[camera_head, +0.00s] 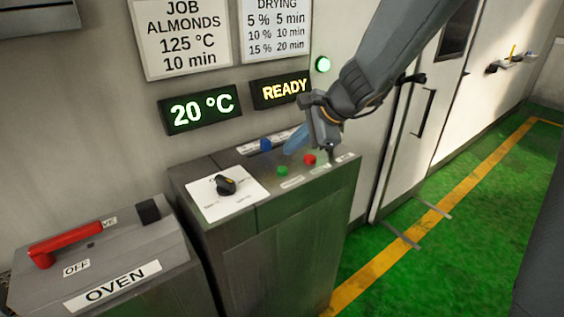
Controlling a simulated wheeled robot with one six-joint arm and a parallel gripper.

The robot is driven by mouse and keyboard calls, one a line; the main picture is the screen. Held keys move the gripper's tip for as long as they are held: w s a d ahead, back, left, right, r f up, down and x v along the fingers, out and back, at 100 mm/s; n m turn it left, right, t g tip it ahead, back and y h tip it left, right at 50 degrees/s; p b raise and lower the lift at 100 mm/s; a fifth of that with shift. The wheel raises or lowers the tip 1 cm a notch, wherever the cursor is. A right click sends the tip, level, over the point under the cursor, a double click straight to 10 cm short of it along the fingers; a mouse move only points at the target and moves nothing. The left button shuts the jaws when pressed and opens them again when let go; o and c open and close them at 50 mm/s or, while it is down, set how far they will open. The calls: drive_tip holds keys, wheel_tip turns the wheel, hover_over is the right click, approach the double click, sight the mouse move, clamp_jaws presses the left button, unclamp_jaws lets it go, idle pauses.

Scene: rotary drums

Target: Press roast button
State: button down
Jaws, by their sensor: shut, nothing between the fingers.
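The control panel (255,212) is a grey box with a sloped top. On it are a blue button (266,144), a green button (282,170) and a red button (309,159), with small labels too blurred to read. I cannot tell which one is the roast button. My gripper (290,148) comes in from the upper right over the back of the panel. Its pale blue fingertips are shut and empty, between the blue and red buttons in the picture. I cannot tell whether they touch the panel. My gripper hides part of the panel's back right.
A black dial (226,185) sits on the panel's left. An oven box (110,265) with a red lever (65,244) stands left. Green floor is clear at right.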

drive_tip(key=w+r+m, duration=0.1)
drive_tip(key=w+a+r, duration=0.1)
drive_tip(key=w+r+m+t, duration=0.1)
drive_tip(key=shift+w+a+r+m+y+p, duration=0.15)
drive_tip(key=shift+a+m+y+p, duration=0.1)
drive_tip(key=shift+m+y+p, duration=0.05)
drive_tip(key=b, duration=0.6)
hover_over(286, 171)
wheel_tip(286, 171, down, 7)
drive_tip(key=shift+w+r, duration=0.1)
drive_tip(key=shift+r, duration=0.1)
drive_tip(key=shift+f+b, duration=1.1)
drive_tip(key=shift+b, duration=0.05)
drive_tip(key=shift+f, duration=0.2)
idle(0.7)
drive_tip(key=shift+f+b, duration=0.25)
drive_tip(key=shift+b, duration=0.35)
